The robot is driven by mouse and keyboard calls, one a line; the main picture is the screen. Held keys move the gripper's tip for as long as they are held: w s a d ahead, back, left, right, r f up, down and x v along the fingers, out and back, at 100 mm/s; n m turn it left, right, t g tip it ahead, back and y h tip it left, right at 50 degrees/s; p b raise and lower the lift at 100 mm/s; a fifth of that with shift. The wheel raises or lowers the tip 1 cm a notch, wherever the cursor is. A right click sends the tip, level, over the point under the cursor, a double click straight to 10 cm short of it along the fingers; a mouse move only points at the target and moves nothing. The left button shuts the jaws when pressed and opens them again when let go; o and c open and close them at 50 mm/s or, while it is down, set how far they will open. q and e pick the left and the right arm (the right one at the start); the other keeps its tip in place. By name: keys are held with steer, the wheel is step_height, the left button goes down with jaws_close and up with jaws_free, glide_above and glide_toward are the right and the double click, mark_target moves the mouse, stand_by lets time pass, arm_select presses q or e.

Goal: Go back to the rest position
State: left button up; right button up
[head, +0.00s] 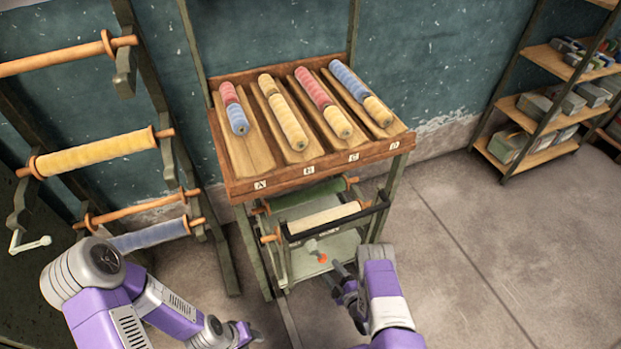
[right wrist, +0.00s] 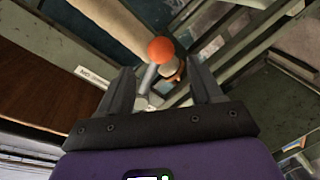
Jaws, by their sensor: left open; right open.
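My right gripper (head: 342,280) is open at the front of the lower frame of the stand (head: 236,215). In the right wrist view its two fingers (right wrist: 159,68) stand apart, with a red-orange knob (right wrist: 162,50) on a grey stem showing between and beyond them. I cannot tell whether they touch it. The knob also shows in the head view (head: 322,258), just up and left of the gripper. My left gripper (head: 248,335) is open and empty at the bottom edge of the head view, low over the floor.
The stand's sloped top holds red, blue and yellow rolls (head: 288,122) in slots labelled A to D. A cream roller (head: 324,216) lies below it. A rack of rollers (head: 95,153) stands left. Shelves (head: 540,110) stand right. The floor (head: 490,240) at right is clear.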

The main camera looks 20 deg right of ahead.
steer(key=s+a+r+m+g+p, duration=0.1)
steer(key=s+a+r+m+g, duration=0.4)
steer(key=s+r+m+g, duration=0.2)
steer(key=s+a+r+m+g+p, duration=0.1)
steer(key=s+a+r+m+g, duration=0.5)
steer(key=s+m, duration=0.4)
steer(key=shift+s+a+r+g+p, duration=0.3)
steer(key=shift+s+r+g, duration=0.3)
steer(key=shift+g, duration=0.6)
steer(key=shift+w, duration=0.15)
